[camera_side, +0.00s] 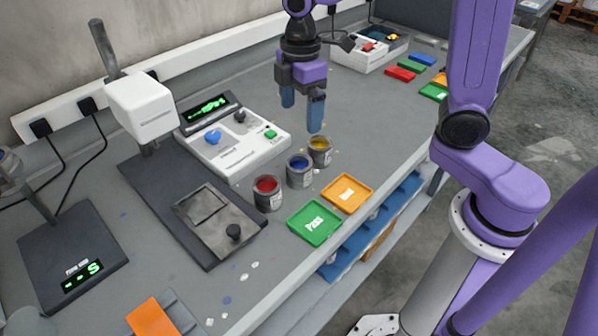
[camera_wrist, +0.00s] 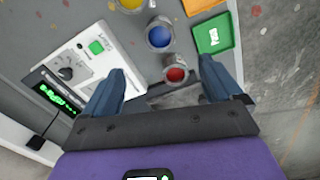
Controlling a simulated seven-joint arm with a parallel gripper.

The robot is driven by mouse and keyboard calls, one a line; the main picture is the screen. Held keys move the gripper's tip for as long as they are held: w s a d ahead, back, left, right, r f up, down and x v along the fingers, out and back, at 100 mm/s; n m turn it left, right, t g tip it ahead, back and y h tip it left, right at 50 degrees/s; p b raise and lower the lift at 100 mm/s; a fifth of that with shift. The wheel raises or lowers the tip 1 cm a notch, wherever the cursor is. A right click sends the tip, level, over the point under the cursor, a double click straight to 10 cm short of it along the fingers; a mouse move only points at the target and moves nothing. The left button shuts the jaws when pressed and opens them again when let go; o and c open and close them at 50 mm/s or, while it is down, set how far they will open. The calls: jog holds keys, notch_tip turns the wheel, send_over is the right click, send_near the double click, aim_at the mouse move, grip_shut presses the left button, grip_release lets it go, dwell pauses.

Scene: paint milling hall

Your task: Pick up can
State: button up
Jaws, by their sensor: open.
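Three small open paint cans stand in a row on the grey bench. The red can (camera_side: 267,194) is at the left, the blue can (camera_side: 299,172) in the middle and the yellow can (camera_side: 320,152) at the right. In the wrist view the red can (camera_wrist: 176,75) lies nearest, ahead of the gap between the fingers, with the blue can (camera_wrist: 159,35) and yellow can (camera_wrist: 131,5) beyond. My gripper (camera_side: 302,112) is open and empty, its blue fingers pointing down above and behind the cans. It also shows in the wrist view (camera_wrist: 163,80).
A green tray (camera_side: 315,224) and an orange tray (camera_side: 347,194) lie in front of the cans near the bench edge. A white control box (camera_side: 236,143) stands behind. A stand with a dark plate (camera_side: 205,215) is at left. Bare bench lies right of the yellow can.

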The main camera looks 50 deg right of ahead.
aim_at(299, 172)
notch_tip(299, 172, down, 17)
jog(key=shift+d+f, duration=0.1)
dwell(0.8)
jog(key=shift+c, duration=0.2)
jog(key=c, duration=1.1)
